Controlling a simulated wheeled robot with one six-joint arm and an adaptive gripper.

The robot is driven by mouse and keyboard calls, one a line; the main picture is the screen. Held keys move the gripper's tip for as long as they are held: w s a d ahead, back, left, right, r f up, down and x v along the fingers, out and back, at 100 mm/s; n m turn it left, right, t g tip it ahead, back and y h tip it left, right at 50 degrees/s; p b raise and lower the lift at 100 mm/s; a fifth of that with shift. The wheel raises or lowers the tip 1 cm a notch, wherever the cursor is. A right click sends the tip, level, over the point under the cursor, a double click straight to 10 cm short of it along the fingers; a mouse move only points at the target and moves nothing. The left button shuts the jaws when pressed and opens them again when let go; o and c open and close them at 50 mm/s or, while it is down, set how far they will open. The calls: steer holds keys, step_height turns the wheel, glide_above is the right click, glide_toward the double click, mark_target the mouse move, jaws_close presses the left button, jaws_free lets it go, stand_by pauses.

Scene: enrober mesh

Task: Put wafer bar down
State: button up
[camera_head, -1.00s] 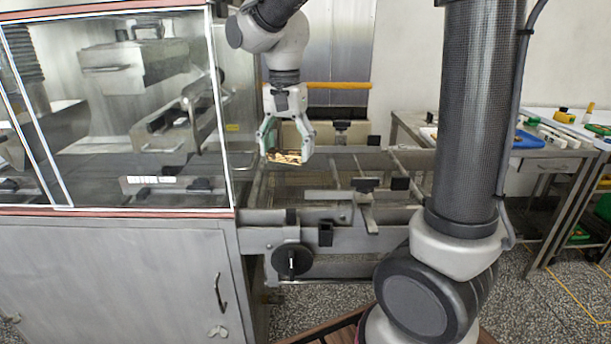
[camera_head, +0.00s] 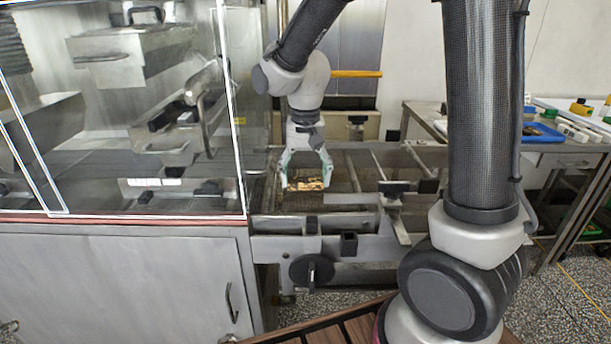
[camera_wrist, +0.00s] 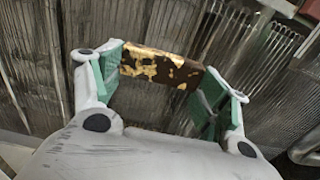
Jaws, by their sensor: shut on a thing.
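The wafer bar (camera_head: 306,184) is dark brown with gold patches. It also shows in the wrist view (camera_wrist: 160,68), held crosswise between the green pads of my gripper (camera_wrist: 167,88). In the head view my gripper (camera_head: 305,180) points down over the mesh belt (camera_head: 340,206) of the enrober, near the glass-sided hood. The belt's wires fill the background of the wrist view. I cannot tell how large the gap is between the bar and the mesh.
The glass hood (camera_head: 120,120) stands left of my gripper. Rails and black brackets (camera_head: 392,187) lie to the right on the frame. A metal table (camera_head: 560,150) with a blue tray (camera_head: 535,134) stands at the far right. A yellow bar (camera_head: 357,74) is behind.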

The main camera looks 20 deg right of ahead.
mark_target(306, 178)
steer(key=shift+f, duration=0.2)
steer(key=o, duration=0.8)
step_height(306, 178, up, 12)
steer(key=s+d+r+n+t, duration=0.1)
steer(key=s+d+n+t, duration=0.2)
steer(key=s+d, duration=1.2)
steer(key=s+t, duration=0.1)
steer(key=s, duration=0.3)
steer(key=shift+r+n, duration=0.2)
steer(key=shift+n, duration=0.1)
